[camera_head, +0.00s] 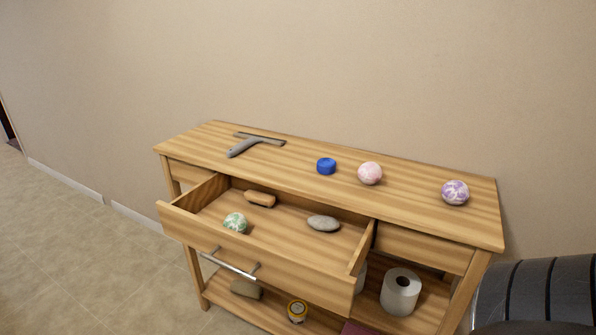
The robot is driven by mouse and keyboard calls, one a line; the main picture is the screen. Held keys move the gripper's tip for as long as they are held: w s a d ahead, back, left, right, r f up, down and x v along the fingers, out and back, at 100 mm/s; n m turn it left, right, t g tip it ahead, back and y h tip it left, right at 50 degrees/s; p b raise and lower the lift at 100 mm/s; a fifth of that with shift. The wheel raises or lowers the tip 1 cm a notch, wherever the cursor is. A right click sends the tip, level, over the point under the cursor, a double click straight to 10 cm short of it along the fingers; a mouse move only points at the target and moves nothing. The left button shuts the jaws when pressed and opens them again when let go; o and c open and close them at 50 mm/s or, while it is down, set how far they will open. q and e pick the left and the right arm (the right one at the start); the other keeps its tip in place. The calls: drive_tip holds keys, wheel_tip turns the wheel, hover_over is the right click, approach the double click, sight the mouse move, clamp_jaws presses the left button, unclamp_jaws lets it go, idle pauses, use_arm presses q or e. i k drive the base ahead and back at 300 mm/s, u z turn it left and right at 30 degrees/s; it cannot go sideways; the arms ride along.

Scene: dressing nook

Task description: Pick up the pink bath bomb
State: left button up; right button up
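The pink bath bomb (370,173) is a pale pink and white marbled ball. It rests on top of the wooden console table (430,215), right of the middle. A blue round object (326,166) sits close to its left, and a purple and white ball (455,192) sits farther to its right. Nothing covers the pink bath bomb. Neither of my grippers shows in the head view.
A grey squeegee (257,143) lies on the tabletop's left. A paper roll (400,291) stands on the lower shelf.

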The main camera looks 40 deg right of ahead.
sight(370, 173)
drive_tip(key=u, duration=1.5)
drive_tip(key=k, duration=0.6)
drive_tip(key=z, duration=1.55)
